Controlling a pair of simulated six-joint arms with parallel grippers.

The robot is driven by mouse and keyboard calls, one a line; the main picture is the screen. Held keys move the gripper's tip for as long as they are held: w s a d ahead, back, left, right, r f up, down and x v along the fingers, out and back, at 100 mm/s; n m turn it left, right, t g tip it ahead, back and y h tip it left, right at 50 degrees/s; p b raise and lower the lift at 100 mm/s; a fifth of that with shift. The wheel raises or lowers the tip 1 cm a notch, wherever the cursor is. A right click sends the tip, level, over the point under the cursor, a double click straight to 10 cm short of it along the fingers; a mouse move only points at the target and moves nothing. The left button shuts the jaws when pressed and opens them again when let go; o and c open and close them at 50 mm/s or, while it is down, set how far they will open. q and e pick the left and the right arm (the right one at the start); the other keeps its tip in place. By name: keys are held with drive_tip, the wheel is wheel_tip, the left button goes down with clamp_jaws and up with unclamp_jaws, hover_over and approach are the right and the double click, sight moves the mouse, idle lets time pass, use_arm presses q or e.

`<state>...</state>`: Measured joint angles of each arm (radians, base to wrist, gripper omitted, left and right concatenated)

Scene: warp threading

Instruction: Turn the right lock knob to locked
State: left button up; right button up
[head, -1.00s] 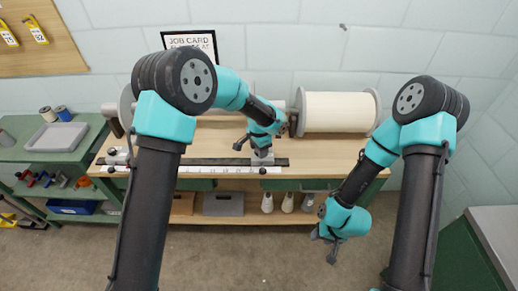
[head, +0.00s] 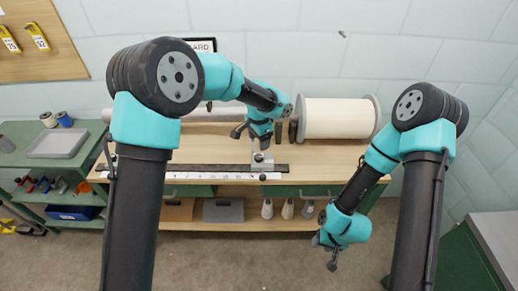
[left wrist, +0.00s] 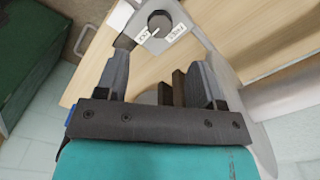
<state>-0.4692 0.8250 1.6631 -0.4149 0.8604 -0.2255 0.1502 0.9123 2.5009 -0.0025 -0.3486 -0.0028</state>
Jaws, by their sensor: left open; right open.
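The right lock knob (left wrist: 159,22) is a dark round knob on a grey plate with two white labels, at the top of the left wrist view. In the head view its grey bracket (head: 262,162) stands at the right end of the ruler strip, and the knob is too small to make out. My left gripper (head: 260,133) is open just above and behind the bracket. In the left wrist view its spread fingers (left wrist: 165,60) point toward the plate, apart from the knob. My right gripper (head: 327,247) hangs open and empty in front of the bench.
A cream roll (head: 337,117) with grey end discs lies at the back of the bench (head: 330,165), close right of my left gripper. A ruler strip (head: 215,177) runs along the bench. A green shelf with a grey tray (head: 58,142) stands at left.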

use_arm(q)
wheel_tip(320, 180, up, 9)
idle(0.3)
idle(0.4)
